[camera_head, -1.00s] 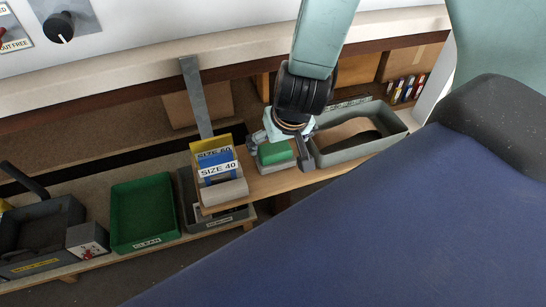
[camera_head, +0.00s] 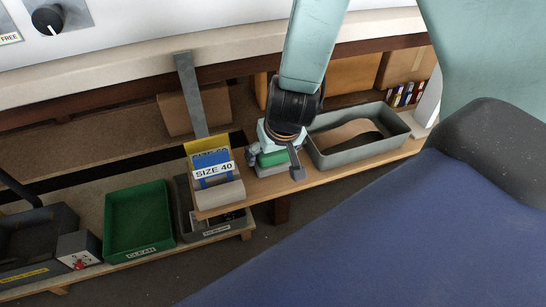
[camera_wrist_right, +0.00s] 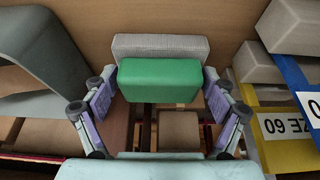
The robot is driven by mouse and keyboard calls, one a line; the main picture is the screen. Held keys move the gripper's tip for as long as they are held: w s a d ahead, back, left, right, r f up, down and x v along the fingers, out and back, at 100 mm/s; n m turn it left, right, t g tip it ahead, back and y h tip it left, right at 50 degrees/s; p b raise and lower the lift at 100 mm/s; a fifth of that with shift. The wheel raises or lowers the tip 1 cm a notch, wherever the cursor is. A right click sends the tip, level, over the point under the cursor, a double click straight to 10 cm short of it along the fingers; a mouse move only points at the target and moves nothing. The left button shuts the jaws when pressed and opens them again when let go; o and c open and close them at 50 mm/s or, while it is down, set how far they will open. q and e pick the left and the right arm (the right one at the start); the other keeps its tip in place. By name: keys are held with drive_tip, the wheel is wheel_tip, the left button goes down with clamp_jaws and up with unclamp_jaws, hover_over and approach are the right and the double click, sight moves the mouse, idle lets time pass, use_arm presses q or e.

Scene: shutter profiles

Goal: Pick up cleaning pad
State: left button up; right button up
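The cleaning pad looks like a green block (camera_head: 272,159) with a pale grey layer (camera_head: 270,171) under it, on the wooden shelf. In the right wrist view the green block (camera_wrist_right: 159,80) is nearest, with the grey textured layer (camera_wrist_right: 160,46) beyond it. My right gripper (camera_head: 275,164) is over the pad with a finger at each side. In the right wrist view the fingers of my right gripper (camera_wrist_right: 160,88) are spread, close to the green block's ends; I see no clear contact. The arm hides part of the pad in the head view. My left gripper is not in view.
A holder with yellow and blue cards marked SIZE 40 (camera_head: 213,170) stands close left of the right gripper. A grey-green tray (camera_head: 335,161) with a tan band stands close right. A green bin (camera_head: 138,218) is further left. A grey upright (camera_head: 190,95) rises behind.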

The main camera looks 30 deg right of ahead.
drive_tip(key=c, duration=0.6)
drive_tip(key=shift+o, duration=0.2)
drive_tip(key=shift+r, duration=0.1)
wheel_tip(320, 180, up, 10)
drive_tip(key=p, duration=0.8)
